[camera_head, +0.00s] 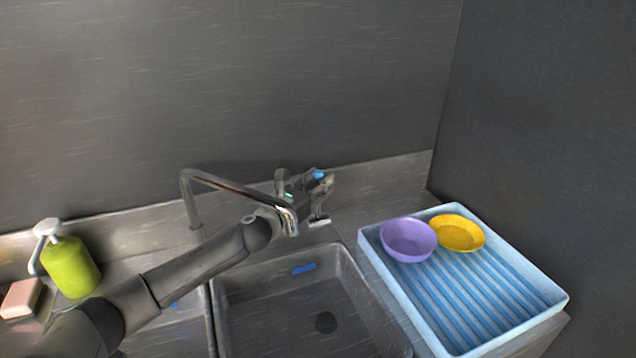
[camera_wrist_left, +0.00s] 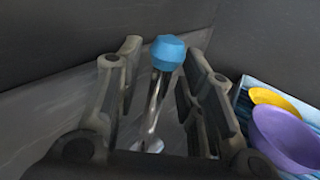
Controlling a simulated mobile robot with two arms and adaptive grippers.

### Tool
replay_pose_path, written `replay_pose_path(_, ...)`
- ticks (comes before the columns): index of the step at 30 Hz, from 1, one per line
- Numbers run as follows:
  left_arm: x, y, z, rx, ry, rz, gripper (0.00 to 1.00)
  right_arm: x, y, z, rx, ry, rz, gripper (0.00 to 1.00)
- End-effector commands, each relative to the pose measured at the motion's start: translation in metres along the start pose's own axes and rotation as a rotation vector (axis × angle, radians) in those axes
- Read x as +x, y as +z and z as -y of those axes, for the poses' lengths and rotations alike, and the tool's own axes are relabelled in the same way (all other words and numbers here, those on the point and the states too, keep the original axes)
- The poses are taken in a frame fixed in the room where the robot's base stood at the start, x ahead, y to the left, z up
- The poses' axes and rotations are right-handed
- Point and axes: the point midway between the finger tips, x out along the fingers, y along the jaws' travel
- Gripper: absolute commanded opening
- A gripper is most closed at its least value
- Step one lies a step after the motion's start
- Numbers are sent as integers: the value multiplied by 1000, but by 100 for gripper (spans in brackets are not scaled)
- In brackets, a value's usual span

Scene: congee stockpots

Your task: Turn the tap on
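The tap's curved metal spout (camera_head: 235,188) rises behind the sink and ends over the basin. Its blue-capped handle (camera_head: 318,174) is partly hidden by my left gripper (camera_head: 322,196), which has reached it from the left. In the left wrist view the blue cap (camera_wrist_left: 168,52) and its thin metal stem (camera_wrist_left: 154,112) stand between the two spread fingers of that gripper (camera_wrist_left: 163,80). Gaps show on both sides of the stem, so the fingers are open around it. My right gripper is in neither view.
The sink basin (camera_head: 290,300) lies below my left arm. A light-blue drying tray (camera_head: 510,310) on the right holds a purple bowl (camera_head: 407,240) and a yellow dish (camera_head: 457,233). A green soap bottle (camera_head: 70,268) and a pink sponge (camera_head: 21,298) stand at the left.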

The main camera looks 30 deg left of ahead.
Motion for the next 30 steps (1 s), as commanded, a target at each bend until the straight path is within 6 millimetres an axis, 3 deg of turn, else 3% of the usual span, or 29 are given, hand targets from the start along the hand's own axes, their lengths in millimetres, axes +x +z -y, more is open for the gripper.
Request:
replay_pose_path(6, 0, 0, 0, 0, 0, 0, 35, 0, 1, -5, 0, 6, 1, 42)
replay_pose_path(15, 0, 0, 0, 0, 0, 0, 0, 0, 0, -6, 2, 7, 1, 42)
replay_pose_path(23, 0, -1, 1, 5, -1, 3, 0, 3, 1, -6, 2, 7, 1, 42)
replay_pose_path(30, -8, -8, 11, 88, -2, 59, 0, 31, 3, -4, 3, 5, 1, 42)
